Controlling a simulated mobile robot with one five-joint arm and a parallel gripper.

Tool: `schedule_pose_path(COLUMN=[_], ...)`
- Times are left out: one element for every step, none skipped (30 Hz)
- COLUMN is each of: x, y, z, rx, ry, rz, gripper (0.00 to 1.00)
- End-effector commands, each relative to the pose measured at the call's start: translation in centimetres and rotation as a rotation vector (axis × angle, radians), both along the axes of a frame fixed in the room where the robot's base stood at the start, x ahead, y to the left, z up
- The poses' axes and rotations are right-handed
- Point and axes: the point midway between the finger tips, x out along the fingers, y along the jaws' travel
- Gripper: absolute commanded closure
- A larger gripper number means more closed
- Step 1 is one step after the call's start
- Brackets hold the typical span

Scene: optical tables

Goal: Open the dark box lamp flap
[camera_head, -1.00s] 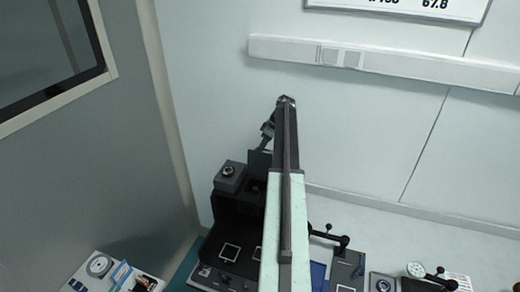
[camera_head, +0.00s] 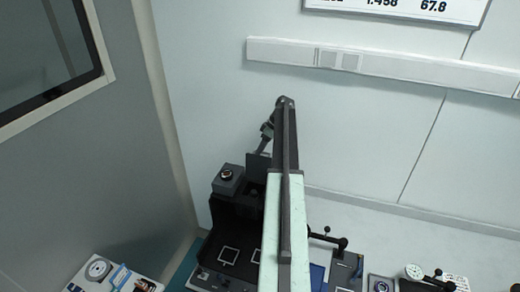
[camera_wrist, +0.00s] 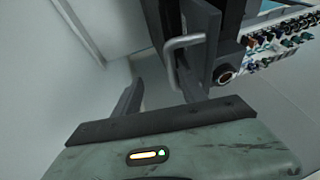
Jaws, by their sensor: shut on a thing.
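The dark box (camera_head: 228,225) stands at lower centre-left in the head view. A dark upright panel (camera_head: 257,168), which looks like the lamp flap, rises at its back, partly behind my arm. In the wrist view, a grey U-shaped handle (camera_wrist: 186,41) juts from a dark panel (camera_wrist: 163,22). My gripper (camera_wrist: 160,80) is shut on the handle, with its fingers around the lower part. My gripper (camera_head: 267,132) is small in the head view, just above the panel. The exact contact is hard to see.
A grey block with a round knob (camera_head: 227,176) stands at the box's back left corner. A black lever (camera_head: 327,238) and other instruments stand right of my arm. A wall rail (camera_head: 400,65) runs behind. A grey partition (camera_head: 120,170) stands at left.

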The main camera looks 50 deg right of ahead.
Motion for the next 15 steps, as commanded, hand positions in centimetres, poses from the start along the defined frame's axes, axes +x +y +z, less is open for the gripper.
schedule_pose_path(x=[0.0, -0.3, -1.2, -1.9, -2.5, -3.4, -4.0, -4.7, -5.4, -5.9, -6.4, -7.0, -7.3, -7.6, -7.9], y=[-0.6, -0.8, -1.9, -2.6, -3.3, -4.2, -4.8, -5.4, -6.1, -6.6, -7.0, -7.6, -7.9, -8.2, -8.5], z=[2.4, 3.2, 2.0, 1.9, 1.8, 1.8, 1.8, 1.8, 1.7, 1.7, 1.7, 1.7, 1.7, 1.7, 1.7], rx=[0.003, 0.004, 0.002, 0.003, 0.002, 0.001, 0.001, 0.001, 0.0, 0.001, 0.001, 0.002, 0.002, 0.003, 0.003], ry=[-0.017, -0.018, -0.016, -0.016, -0.015, -0.014, -0.013, -0.013, -0.012, -0.012, -0.012, -0.012, -0.011, -0.011, -0.011], rz=[-0.011, -0.012, -0.016, -0.014, -0.014, -0.015, -0.014, -0.014, -0.014, -0.013, -0.013, -0.012, -0.011, -0.009, -0.008], gripper=[0.67, 0.67, 0.67, 0.67, 0.67, 0.67, 0.67, 0.67, 0.67, 0.67, 0.67, 0.67, 0.67, 0.67, 0.67])
